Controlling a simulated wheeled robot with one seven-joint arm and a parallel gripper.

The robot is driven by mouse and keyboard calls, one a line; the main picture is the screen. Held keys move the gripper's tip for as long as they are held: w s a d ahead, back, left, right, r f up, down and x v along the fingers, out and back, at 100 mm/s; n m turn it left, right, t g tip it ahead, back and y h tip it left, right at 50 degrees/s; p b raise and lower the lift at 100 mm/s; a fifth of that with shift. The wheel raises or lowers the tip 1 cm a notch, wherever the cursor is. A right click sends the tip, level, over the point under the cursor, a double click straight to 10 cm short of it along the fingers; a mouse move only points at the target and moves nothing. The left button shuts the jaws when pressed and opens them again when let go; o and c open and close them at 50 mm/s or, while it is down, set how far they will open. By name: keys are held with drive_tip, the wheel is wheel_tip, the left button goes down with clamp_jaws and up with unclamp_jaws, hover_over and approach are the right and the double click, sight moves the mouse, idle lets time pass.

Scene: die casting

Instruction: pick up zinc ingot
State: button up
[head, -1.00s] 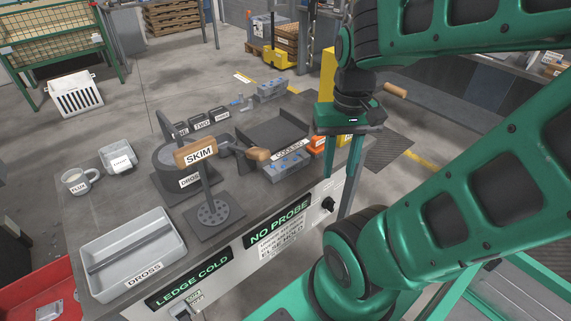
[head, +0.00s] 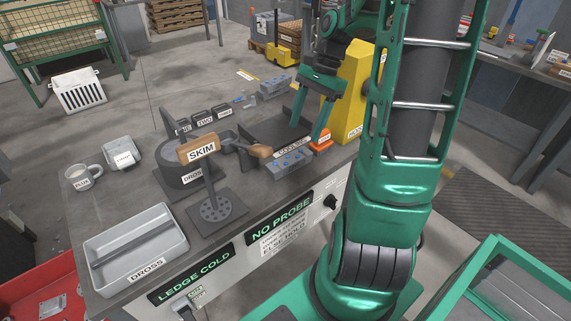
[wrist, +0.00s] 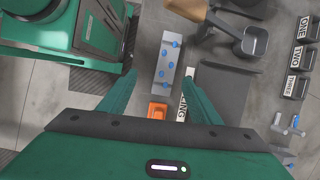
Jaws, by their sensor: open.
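No piece in view is clearly marked as a zinc ingot. A grey block with blue dots (head: 288,160) lies on the bench's front edge beside the COOLING label. It also shows in the wrist view (wrist: 166,66), lying lengthwise in line with the gap between my fingers. I cannot tell whether it is the ingot. My gripper (head: 307,132) is open and empty, pointing down over the bench's right end. In the wrist view, my gripper (wrist: 160,73) has one finger on each side of the block, apart from it in the picture; the height gap is unclear.
An orange piece (head: 322,141) sits close by my fingers. A dark cooling tray (wrist: 232,88) lies beside the block. The ladle (wrist: 253,42), SKIM tool (head: 213,207), DROSS tray (head: 175,244) and a second grey block (head: 274,86) stand on the bench. A yellow box (head: 361,95) stands behind.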

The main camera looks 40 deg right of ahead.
sight(290, 158)
drive_tip(key=shift+m, duration=0.4)
drive_tip(key=x, duration=0.3)
drive_tip(key=w+x, duration=0.1)
drive_tip(key=x, duration=0.7)
drive_tip(key=shift+w, duration=0.4)
clamp_jaws()
